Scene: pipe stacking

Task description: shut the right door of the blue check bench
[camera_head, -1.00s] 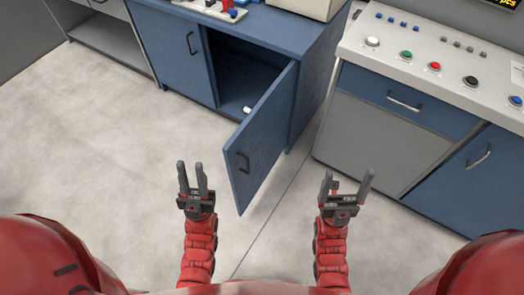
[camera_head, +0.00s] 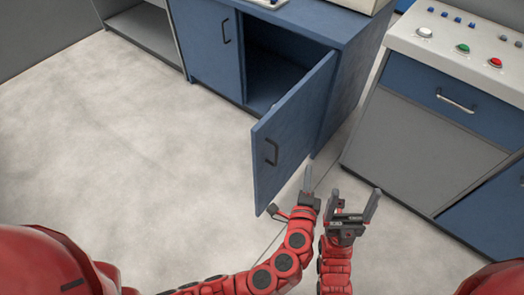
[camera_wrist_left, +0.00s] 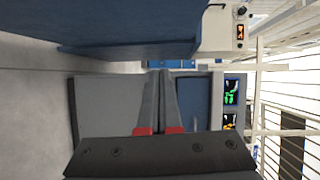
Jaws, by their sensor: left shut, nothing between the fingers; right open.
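The blue check bench (camera_head: 207,45) stands at the top middle of the head view. Its right door (camera_head: 300,130) stands open, swung out toward me, with its outer face and black handle (camera_head: 271,151) in view. The cabinet inside (camera_head: 270,75) is dark. My left gripper (camera_head: 308,180) is shut and empty, just right of the door's lower part on its outer side; I cannot tell whether it touches. Its closed fingers (camera_wrist_left: 163,100) show in the left wrist view. My right gripper (camera_head: 355,203) is open and empty, to the right of the left one.
A grey and blue console bench (camera_head: 415,135) with coloured buttons stands at the right, a narrow floor gap from the blue bench. A grey open cabinet (camera_head: 145,40) is at the top left. The floor (camera_head: 110,150) on the left is clear.

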